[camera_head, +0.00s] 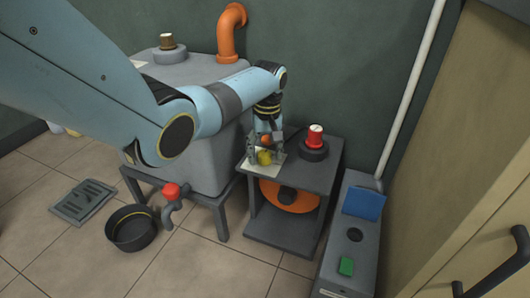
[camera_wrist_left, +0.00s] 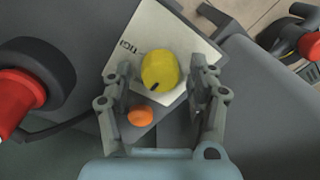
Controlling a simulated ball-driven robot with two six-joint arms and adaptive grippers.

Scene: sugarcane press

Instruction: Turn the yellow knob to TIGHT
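The yellow knob (camera_head: 264,157) sits on a pale label plate on top of a grey stand. In the left wrist view the yellow knob (camera_wrist_left: 160,68) has a dark pointer mark on its lower edge. The plate (camera_wrist_left: 150,25) carries partly visible lettering that reads like the start of TIGHT, left of the knob. My left gripper (camera_head: 265,151) reaches down over the knob. In the left wrist view its fingers (camera_wrist_left: 160,75) stand either side of the knob with gaps, open and not visibly touching it. My right gripper is not in view.
An orange round part (camera_wrist_left: 141,116) lies close to the knob, between the fingers. A red-topped knob (camera_head: 315,136) stands right of the plate on the same stand (camera_head: 312,172). A grey tank with a red-handled tap (camera_head: 171,191) is left; a black bowl (camera_head: 132,228) sits on the floor.

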